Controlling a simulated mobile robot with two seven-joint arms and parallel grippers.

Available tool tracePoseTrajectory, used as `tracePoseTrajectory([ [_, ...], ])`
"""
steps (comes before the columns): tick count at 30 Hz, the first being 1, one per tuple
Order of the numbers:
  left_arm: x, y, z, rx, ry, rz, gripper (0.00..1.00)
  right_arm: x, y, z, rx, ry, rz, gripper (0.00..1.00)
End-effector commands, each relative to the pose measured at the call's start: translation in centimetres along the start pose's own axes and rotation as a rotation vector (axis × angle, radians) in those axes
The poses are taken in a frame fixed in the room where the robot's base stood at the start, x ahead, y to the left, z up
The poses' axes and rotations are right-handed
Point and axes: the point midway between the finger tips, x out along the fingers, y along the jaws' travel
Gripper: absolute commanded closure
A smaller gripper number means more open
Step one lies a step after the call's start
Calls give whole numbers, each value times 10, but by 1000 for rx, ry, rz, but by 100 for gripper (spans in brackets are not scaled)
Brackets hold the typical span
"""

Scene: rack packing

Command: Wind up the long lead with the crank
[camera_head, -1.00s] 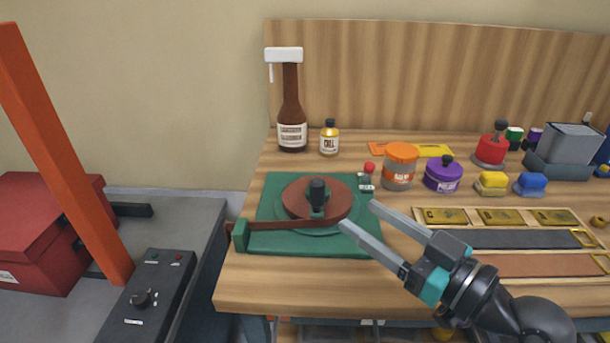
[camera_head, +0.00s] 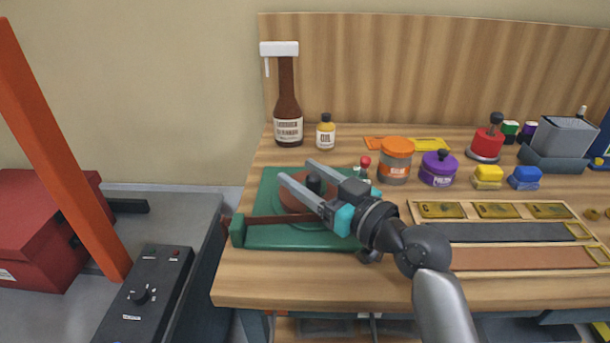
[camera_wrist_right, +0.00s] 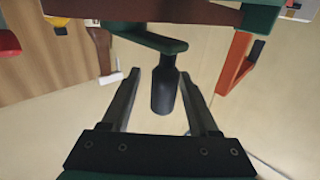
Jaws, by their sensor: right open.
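The winder has a green base (camera_head: 290,239) at the left of the bench, with a red-brown disc (camera_head: 288,199) on it. The brown lead (camera_head: 275,219) runs from the disc side to a green block (camera_head: 237,231) at the left edge, its end showing just past it. The crank's black upright handle (camera_head: 316,184) also shows in the right wrist view (camera_wrist_right: 164,88), beneath its green arm (camera_wrist_right: 150,38). My right gripper (camera_head: 299,171) is open, with one finger on each side of the handle. It hides part of the disc. My left gripper is out of view.
A brown bottle (camera_head: 288,105), a small oil bottle (camera_head: 326,134), an orange-lidded jar (camera_head: 396,164) and a purple tin (camera_head: 438,170) stand behind. A wooden tray (camera_head: 418,224) of strips lies right. The front bench strip is clear.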

Motion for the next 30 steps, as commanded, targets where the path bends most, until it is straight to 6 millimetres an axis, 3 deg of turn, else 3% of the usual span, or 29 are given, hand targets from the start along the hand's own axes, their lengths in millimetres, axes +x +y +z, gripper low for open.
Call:
tracePoseTrajectory([
  [1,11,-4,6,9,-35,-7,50,1,0,8,0,0,0,39],
  [8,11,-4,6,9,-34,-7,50,1,0,8,0,0,0,40],
  [24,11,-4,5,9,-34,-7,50,0,1,8,-1,1,4,100],
  [30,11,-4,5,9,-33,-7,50,0,2,7,-2,1,6,100],
])
